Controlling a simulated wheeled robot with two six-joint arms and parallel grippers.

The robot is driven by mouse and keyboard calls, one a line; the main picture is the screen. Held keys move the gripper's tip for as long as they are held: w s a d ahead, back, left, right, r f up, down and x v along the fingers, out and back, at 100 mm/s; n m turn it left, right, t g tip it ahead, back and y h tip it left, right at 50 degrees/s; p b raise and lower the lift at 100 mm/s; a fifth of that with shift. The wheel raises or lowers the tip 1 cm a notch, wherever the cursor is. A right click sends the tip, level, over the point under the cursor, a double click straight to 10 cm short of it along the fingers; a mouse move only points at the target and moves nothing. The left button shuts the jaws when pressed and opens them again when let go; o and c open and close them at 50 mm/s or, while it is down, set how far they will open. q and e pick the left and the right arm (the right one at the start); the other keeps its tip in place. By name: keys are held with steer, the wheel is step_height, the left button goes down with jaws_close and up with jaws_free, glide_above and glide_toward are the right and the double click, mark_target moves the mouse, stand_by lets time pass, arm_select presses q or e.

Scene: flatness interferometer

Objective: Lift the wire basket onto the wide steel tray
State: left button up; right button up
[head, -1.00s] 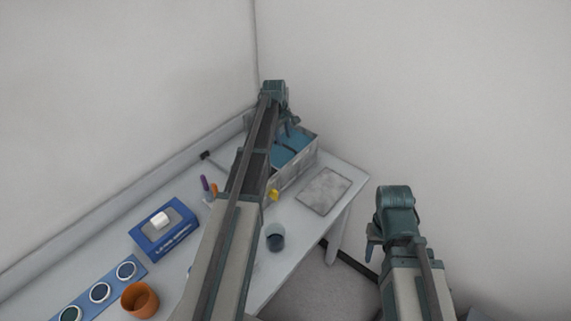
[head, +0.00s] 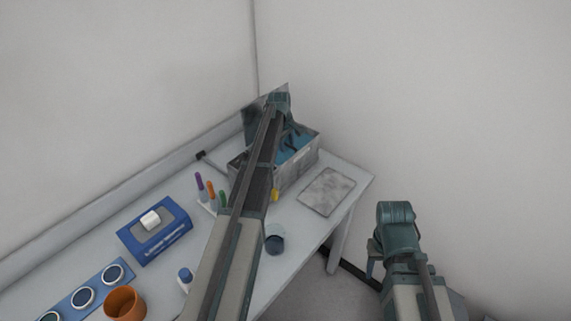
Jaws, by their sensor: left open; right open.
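A grey-walled box with blue inside (head: 291,176) stands at the far end of the table. It may be the wire basket, though I cannot make out wires. A flat mottled grey plate (head: 327,192), likely the wide steel tray, lies just right of the box, with nothing on it. My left gripper (head: 291,139) is open over the box, fingers pointing down at its inside; I cannot tell whether they touch it. My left arm hides the box's left part. My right gripper (head: 372,262) is open, right of the table and away from both.
A dark grey panel (head: 257,118) stands upright behind the box. Nearby are a rack of coloured pens (head: 211,193), a dark-filled cup (head: 275,238), a blue box (head: 154,231), a blue strip of round discs (head: 84,298) and an orange pot (head: 125,304). Walls close the far side.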

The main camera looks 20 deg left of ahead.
arm_select(q)
step_height(320, 180, down, 2)
steer(key=shift+w+b, duration=0.15)
steer(key=shift+b, duration=0.3)
steer(key=shift+r, duration=0.1)
arm_select(e)
steer(key=shift+f, duration=0.9)
arm_select(q)
steer(key=shift+c, duration=0.3)
jaws_close()
steer(key=shift+r+p, duration=0.25)
steer(key=shift+p, duration=0.05)
arm_select(e)
steer(key=shift+r, duration=0.25)
arm_select(q)
step_height(320, 180, up, 18)
steer(key=p, duration=1.7)
steer(key=shift+f+p, duration=0.2)
steer(key=shift+p, duration=0.1)
arm_select(e)
step_height(320, 180, up, 18)
steer(key=shift+f, duration=0.2)
arm_select(q)
steer(key=shift+d, duration=0.1)
